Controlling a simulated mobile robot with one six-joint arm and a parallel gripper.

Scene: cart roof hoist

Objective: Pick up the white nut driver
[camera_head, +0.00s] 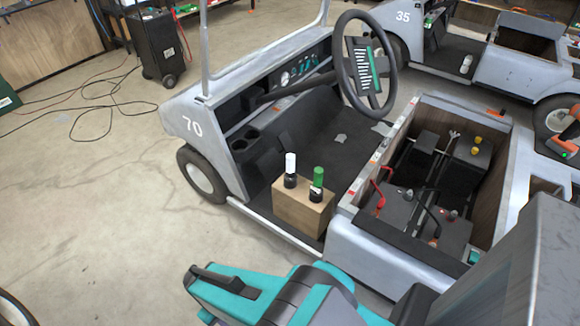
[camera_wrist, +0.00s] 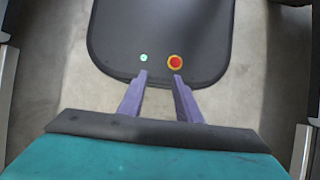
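The white nut driver (camera_head: 291,164) stands upright on a wooden block (camera_head: 289,211) on the floor of the cart numbered 70. It has a white upper part and a black lower part. A green-topped driver (camera_head: 318,177) stands just to its right on the same block. My gripper (camera_wrist: 160,75) shows in the wrist view with two purple fingers apart and nothing between them. It points down toward my own dark base. In the head view my teal arm is at the bottom centre, well nearer than the block. The fingers cannot be made out there.
The cart's steering wheel (camera_head: 363,66) rises behind and right of the block. An open battery bay (camera_head: 436,187) with cables lies to the right. A roof post (camera_head: 204,50) stands at the cart's front. The concrete floor to the left is mostly clear, with cables (camera_head: 95,105) farther back.

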